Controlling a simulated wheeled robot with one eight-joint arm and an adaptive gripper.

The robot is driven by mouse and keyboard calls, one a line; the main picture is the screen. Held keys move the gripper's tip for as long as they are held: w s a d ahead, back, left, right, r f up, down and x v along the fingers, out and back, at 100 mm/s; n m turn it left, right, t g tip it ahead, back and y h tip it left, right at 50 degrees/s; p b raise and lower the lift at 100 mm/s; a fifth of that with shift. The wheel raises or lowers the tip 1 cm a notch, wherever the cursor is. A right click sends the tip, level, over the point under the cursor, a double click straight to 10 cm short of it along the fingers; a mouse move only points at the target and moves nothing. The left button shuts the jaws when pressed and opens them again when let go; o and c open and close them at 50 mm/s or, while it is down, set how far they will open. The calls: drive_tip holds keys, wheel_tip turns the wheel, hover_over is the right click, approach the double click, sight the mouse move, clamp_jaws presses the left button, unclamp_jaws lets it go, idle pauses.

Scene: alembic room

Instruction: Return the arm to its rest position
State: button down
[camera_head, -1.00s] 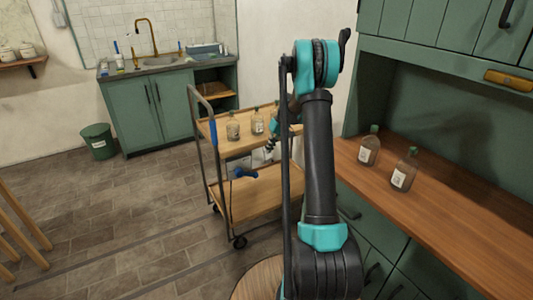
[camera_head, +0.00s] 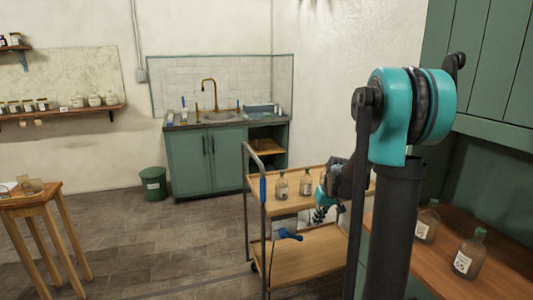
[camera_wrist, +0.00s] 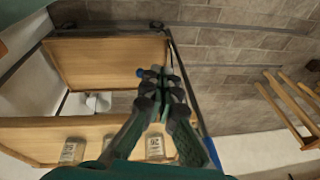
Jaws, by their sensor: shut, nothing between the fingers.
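My arm rises at the right of the head view and folds over at a teal elbow joint. My gripper (camera_head: 320,214) shows partly behind it, in front of the two-shelf trolley (camera_head: 300,244). In the wrist view my gripper (camera_wrist: 160,74) points out over the trolley's edge, its fingers together with nothing between them. Part of the gripper and forearm is hidden behind my arm in the head view.
Bottles (camera_head: 305,184) stand on the trolley's top shelf. Two bottles (camera_head: 468,254) stand on the wooden counter at the right. A sink cabinet (camera_head: 207,160), a bin (camera_head: 153,184) and a wooden stool (camera_head: 42,208) stand farther off. The floor at left centre is clear.

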drive_tip(key=s+f+m+t+h, duration=0.1)
drive_tip(key=s+f+t+h, duration=0.1)
drive_tip(key=s, duration=2.3)
drive_tip(key=shift+s+a+f+m, duration=0.35)
drive_tip(key=shift+a+f+m, duration=0.05)
drive_tip(key=shift+f, duration=0.3)
